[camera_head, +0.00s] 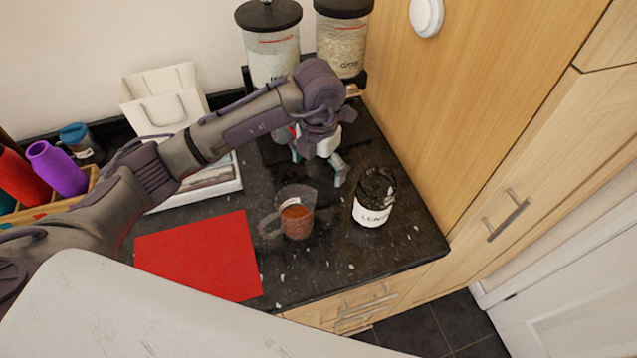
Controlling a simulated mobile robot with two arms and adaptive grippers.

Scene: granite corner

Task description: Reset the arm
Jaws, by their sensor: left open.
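My left arm reaches in from the left over the dark granite counter (330,255). Its gripper (318,170) points down and is open above the back of the counter, in front of the cereal dispensers. I see nothing between its fingers. A clear measuring jug (297,215) with reddish-brown contents stands upright in front of the gripper, apart from it. A dark jar with a white label (370,212) stands to the right of the jug. My right gripper is not in view.
Two dispensers (272,58) with black lids stand at the back. A red mat (200,256) lies front left. A white paper bag (163,100), a book (212,183) and colourful bottles (57,168) are on the left. A wooden cabinet (470,100) bounds the right side.

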